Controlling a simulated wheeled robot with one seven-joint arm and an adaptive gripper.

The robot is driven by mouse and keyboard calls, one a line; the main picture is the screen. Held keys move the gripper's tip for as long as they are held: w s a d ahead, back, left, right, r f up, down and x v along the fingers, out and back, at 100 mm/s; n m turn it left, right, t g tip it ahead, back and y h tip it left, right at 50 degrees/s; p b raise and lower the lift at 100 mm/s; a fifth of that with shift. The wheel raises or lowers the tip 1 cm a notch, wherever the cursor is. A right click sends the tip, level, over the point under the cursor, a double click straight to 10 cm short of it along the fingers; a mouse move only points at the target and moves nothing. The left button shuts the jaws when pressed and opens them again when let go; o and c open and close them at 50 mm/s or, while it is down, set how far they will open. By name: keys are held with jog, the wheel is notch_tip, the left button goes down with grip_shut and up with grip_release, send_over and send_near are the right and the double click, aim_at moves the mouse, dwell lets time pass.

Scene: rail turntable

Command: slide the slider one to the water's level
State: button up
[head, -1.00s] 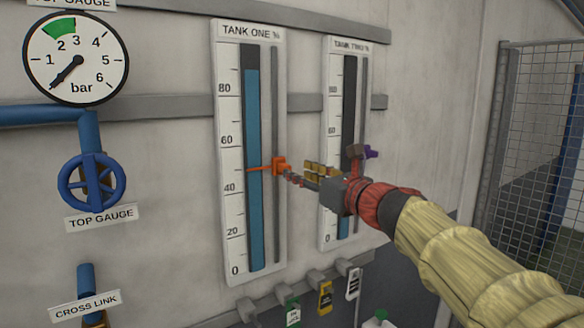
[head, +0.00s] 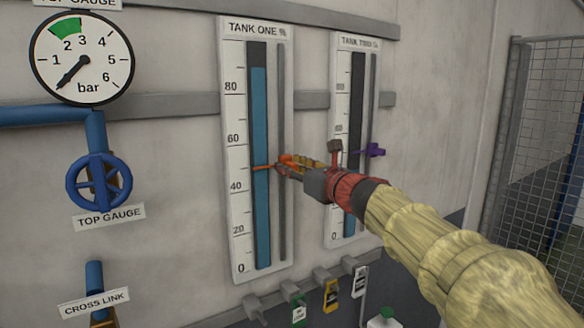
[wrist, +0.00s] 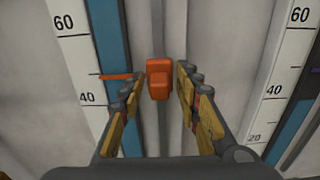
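The tank one gauge (head: 237,205) has a blue water column (head: 260,120) whose top stands near the 88 mark, above the 80. Slider one is orange (wrist: 158,80), on the grey rail right of the column, its pointer (head: 264,168) just below midway between 40 and 60. My gripper (wrist: 160,98) is open. In the wrist view its fingers are on either side of the orange slider, with gaps on both sides. In the head view the gripper (head: 290,165) partly hides the slider.
The tank two gauge (head: 334,110) with a purple slider (head: 374,150) stands to the right, behind my arm. A blue valve wheel (head: 98,184) and a dial (head: 82,58) are on the left. Tags (head: 331,296) hang below the gauges.

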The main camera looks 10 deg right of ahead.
jog(key=shift+c, duration=1.2)
grip_shut()
jog(key=shift+r, duration=0.15)
jog(key=p, duration=1.8)
send_near(282, 68)
jog(key=x, duration=0.5)
jog(key=shift+w, duration=0.25)
jog(key=shift+o, duration=1.8)
grip_release()
